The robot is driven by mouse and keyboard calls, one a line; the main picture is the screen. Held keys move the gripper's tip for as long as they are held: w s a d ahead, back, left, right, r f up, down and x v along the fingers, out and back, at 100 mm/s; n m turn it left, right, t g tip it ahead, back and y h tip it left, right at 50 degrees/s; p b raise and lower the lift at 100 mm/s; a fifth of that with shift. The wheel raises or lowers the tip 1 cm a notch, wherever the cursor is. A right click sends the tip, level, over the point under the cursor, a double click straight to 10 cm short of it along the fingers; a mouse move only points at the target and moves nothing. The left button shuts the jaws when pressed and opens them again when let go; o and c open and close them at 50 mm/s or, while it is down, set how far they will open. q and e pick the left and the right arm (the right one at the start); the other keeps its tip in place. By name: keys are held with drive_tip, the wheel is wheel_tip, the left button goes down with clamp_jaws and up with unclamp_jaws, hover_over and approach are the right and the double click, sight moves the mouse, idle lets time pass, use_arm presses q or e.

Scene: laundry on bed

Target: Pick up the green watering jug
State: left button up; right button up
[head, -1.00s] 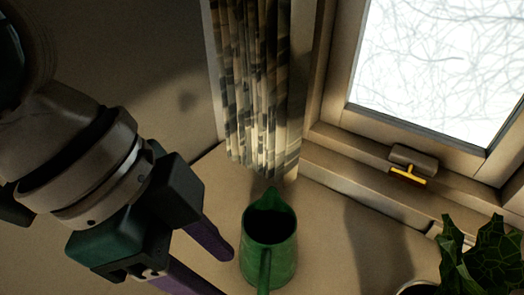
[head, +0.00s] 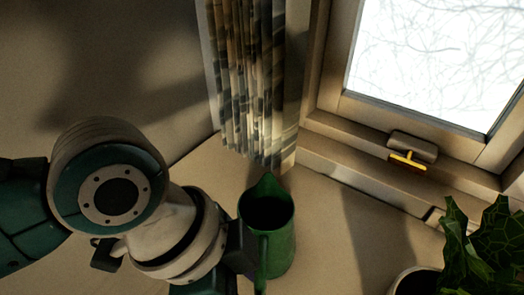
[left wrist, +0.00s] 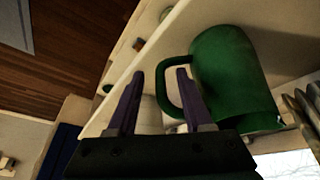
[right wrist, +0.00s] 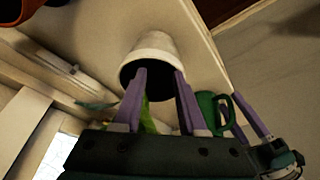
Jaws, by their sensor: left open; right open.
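The green watering jug (head: 267,235) stands upright on the windowsill in the head view, with my left arm close beside it on the left. In the left wrist view the jug (left wrist: 238,80) lies just right of my open left gripper (left wrist: 160,75). Its handle shows between the two purple fingers, one finger overlapping the handle's opening; I cannot tell if they touch. The left fingertips are hidden in the head view. My right gripper (right wrist: 160,72) is open and appears near a white pot; part of the jug (right wrist: 212,110) shows beyond its fingers.
A leafy plant (head: 482,250) in a white pot (right wrist: 155,48) stands to the right of the jug. A patterned curtain (head: 250,85) hangs behind the jug. The sill between jug and pot is clear.

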use_arm(q)
drive_tip(key=shift+c, duration=0.3)
clamp_jaws()
drive_tip(key=shift+r, duration=0.15)
idle(0.8)
